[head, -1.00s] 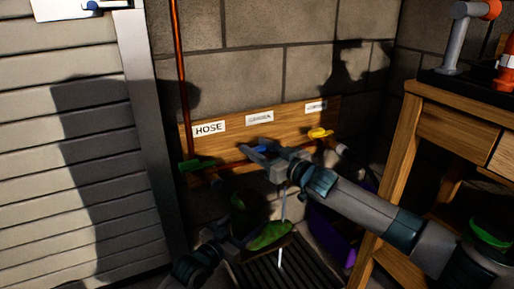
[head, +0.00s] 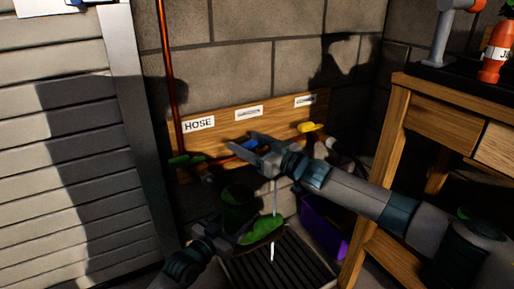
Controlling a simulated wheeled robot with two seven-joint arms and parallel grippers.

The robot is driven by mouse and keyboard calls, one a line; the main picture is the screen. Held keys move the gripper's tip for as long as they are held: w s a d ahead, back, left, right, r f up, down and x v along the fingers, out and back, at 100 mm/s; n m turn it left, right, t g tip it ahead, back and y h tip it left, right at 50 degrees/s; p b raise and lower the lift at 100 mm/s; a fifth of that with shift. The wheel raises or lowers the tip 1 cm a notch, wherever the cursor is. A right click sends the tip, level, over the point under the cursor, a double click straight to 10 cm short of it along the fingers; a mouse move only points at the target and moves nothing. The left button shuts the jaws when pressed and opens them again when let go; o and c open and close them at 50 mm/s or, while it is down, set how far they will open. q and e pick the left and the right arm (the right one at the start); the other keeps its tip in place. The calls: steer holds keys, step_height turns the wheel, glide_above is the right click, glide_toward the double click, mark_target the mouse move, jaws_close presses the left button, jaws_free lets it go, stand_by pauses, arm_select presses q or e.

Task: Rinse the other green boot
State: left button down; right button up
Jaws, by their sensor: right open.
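The green boot (head: 262,230) is above a dark floor grate (head: 290,262), its bright green foot pointing right and its dark shaft in shadow. A thin pale stream of water (head: 275,200) falls past my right gripper and meets the foot of the boot. My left gripper (head: 222,241) is at the boot's lower left side and appears closed on it; its fingertips are hard to see in the shade. My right gripper (head: 246,141) is open, its fingers on either side of the blue tap handle (head: 250,145) or just in front of it.
A wooden board (head: 225,122) on the block wall carries labels, one reading HOSE, with a green handle (head: 186,160) and a yellow handle (head: 309,127). A purple bin (head: 322,228) stands right of the grate. A wooden bench (head: 390,150) blocks the right; a slatted door (head: 70,150) is at left.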

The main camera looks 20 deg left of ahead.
arm_select(q)
steer(key=shift+r, duration=0.1)
arm_select(e)
steer(key=shift+d, duration=0.15)
steer(key=v, duration=1.1)
steer(key=shift+s+d, duration=0.2)
steer(key=shift+d, duration=0.05)
steer(key=shift+s, duration=0.1)
